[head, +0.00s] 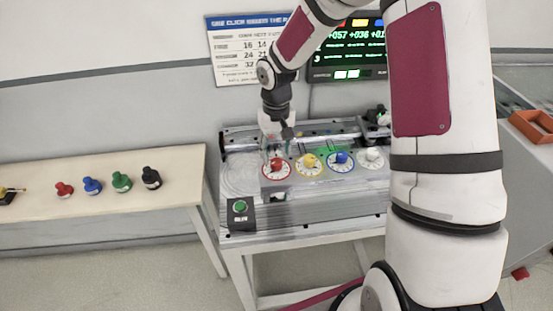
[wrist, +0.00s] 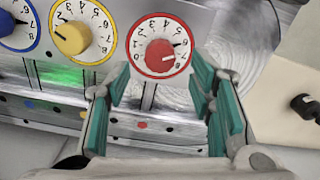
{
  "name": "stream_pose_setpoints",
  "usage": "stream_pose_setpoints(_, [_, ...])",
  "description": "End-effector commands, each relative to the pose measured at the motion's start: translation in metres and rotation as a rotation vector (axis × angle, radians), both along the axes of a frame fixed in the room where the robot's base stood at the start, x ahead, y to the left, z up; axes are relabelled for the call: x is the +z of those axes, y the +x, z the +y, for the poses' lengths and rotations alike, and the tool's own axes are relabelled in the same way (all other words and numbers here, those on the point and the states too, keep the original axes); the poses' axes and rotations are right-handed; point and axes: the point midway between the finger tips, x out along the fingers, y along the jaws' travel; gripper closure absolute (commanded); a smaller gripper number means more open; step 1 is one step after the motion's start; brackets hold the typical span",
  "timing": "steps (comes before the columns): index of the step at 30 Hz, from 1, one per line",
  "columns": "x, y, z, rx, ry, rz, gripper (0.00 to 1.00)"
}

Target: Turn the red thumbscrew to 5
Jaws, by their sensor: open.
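The red thumbscrew (wrist: 160,57) sits at the middle of a white dial (wrist: 139,69) with a red rim and printed numbers. In the head view the red thumbscrew (head: 276,164) is leftmost in a row of dials. My gripper (wrist: 161,82) is open, its teal fingers spread at the lower left and right of the red dial. They do not touch the knob. In the head view my gripper (head: 274,132) is above and just behind the red dial, partly blurred.
Yellow (head: 309,161), blue (head: 341,158) and white (head: 373,154) knobs stand to the right on the same panel. A green button box (head: 240,213) is at the front left. A side table (head: 110,195) holds several loose coloured knobs.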

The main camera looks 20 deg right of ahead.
Motion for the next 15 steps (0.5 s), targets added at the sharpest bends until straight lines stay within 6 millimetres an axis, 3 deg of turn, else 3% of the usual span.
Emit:
stream_pose_setpoints(6, [-0.031,-0.001,0.000,0.000,0.000,0.002,0.51])
stream_pose_setpoints(15, [-0.042,0.000,0.000,0.000,-0.001,-0.001,0.51])
